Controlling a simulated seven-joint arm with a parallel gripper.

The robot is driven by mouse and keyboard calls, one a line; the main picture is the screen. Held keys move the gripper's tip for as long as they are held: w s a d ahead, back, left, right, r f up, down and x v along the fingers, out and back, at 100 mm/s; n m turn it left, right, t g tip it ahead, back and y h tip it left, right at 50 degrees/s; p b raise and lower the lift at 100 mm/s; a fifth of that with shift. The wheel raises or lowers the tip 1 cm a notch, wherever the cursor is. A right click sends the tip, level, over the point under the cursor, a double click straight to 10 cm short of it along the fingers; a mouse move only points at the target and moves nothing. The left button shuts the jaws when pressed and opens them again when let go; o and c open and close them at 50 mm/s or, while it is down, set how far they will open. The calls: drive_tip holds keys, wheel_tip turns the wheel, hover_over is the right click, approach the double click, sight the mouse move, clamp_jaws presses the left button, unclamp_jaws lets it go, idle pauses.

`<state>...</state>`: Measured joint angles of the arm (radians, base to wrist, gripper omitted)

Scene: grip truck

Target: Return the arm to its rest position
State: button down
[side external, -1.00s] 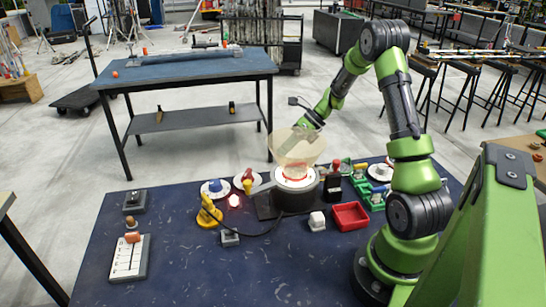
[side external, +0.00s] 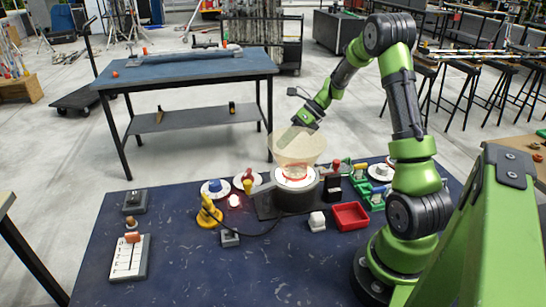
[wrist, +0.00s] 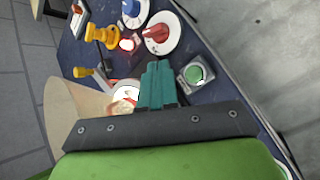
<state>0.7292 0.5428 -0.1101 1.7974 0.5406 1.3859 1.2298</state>
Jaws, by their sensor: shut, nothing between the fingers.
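My green arm reaches over the blue table (side external: 150,220) in the side external view. My gripper (side external: 284,142) points down and to the left, at the translucent beige funnel-shaped bowl (side external: 310,150). The bowl partly overlaps it, and I cannot tell whether the fingers are inside or behind. In the wrist view the teal fingers of my gripper (wrist: 157,75) are together with nothing held. The bowl wall (wrist: 82,105) shows at left there.
A round white-topped device on a dark base (side external: 296,195) stands under the bowl.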

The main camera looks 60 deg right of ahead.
drive_tip(key=s+a+r+n+g+h, duration=0.1)
drive_tip(key=a+r+n, duration=0.6)
drive_tip(key=a+n, duration=0.15)
drive_tip(key=s+a+r+n+t+h, duration=0.1)
drive_tip(key=s+a+r+n+h, duration=0.1)
drive_tip(key=s+a+n, duration=0.4)
drive_tip(key=s+a+r+n+t+h, duration=0.1)
drive_tip(key=s+a+r+n, duration=0.4)
drive_tip(key=n, duration=1.1)
drive_tip(key=s+a+h, duration=0.1)
drive_tip(key=s+a, duration=0.1)
drive_tip(key=a, duration=0.1)
drive_tip(key=shift+s+a+r+t, duration=0.15)
drive_tip(key=shift+s+a+t, duration=0.15)
drive_tip(key=shift+a, duration=0.1)
